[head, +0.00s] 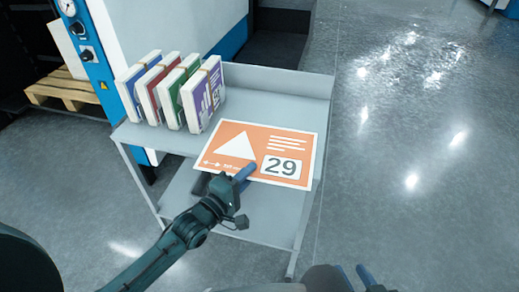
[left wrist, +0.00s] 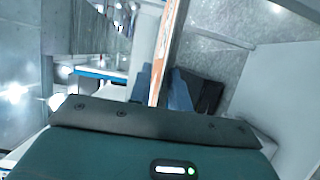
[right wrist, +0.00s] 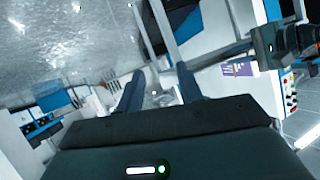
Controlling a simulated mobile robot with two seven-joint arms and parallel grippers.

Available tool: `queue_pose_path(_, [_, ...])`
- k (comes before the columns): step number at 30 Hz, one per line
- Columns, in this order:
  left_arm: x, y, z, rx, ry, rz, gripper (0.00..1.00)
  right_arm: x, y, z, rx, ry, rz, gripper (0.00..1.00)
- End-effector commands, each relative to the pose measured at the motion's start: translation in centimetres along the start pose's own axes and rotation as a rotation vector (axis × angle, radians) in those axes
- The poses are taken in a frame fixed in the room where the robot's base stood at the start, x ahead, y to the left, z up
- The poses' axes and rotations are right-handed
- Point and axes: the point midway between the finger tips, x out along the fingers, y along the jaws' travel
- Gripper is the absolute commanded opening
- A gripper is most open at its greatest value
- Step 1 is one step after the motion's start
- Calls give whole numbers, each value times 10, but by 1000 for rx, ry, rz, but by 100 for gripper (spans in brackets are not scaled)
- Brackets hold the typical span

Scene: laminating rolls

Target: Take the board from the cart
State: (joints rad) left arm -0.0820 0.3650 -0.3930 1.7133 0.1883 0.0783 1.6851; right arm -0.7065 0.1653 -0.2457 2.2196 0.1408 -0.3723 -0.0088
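The board (head: 238,146) is an orange sheet with a white border, a white triangle and the number 29. It lies about flat at the cart's (head: 262,84) top shelf, its near edge reaching the shelf's front edge. I cannot tell whether it touches the shelf. My left gripper (head: 244,172) is at the board's near edge. In the left wrist view the board's edge (left wrist: 167,50) runs between the two fingers (left wrist: 160,92), which look closed on it. My right gripper (head: 362,274) is low in the head view, away from the cart. Its fingers (right wrist: 157,88) are apart and empty.
Several books or packs with coloured spines (head: 172,90) stand at the shelf's left end. A blue and white machine (head: 97,65) with knobs is behind them. A wooden pallet (head: 65,90) lies at the left. The floor (head: 420,140) to the right is clear.

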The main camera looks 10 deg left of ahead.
Motion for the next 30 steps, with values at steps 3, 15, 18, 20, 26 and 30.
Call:
queue_pose_path(3, [0,0,0,0,0,0,9,0,0,0,0,-2,0,36])
queue_pose_path(15, [0,1,0,1,0,2,0,1,1,4,0,-9,1,36])
queue_pose_path(18, [0,1,0,1,0,1,0,1,1,4,0,-10,1,36])
queue_pose_path(20, [0,1,0,1,0,2,0,1,1,4,0,-10,1,36])
queue_pose_path(26, [0,18,-1,0,1,4,0,-1,-1,1,3,-15,-1,36])
queue_pose_path(30, [0,48,0,0,0,6,0,0,-2,1,4,-35,-3,36])
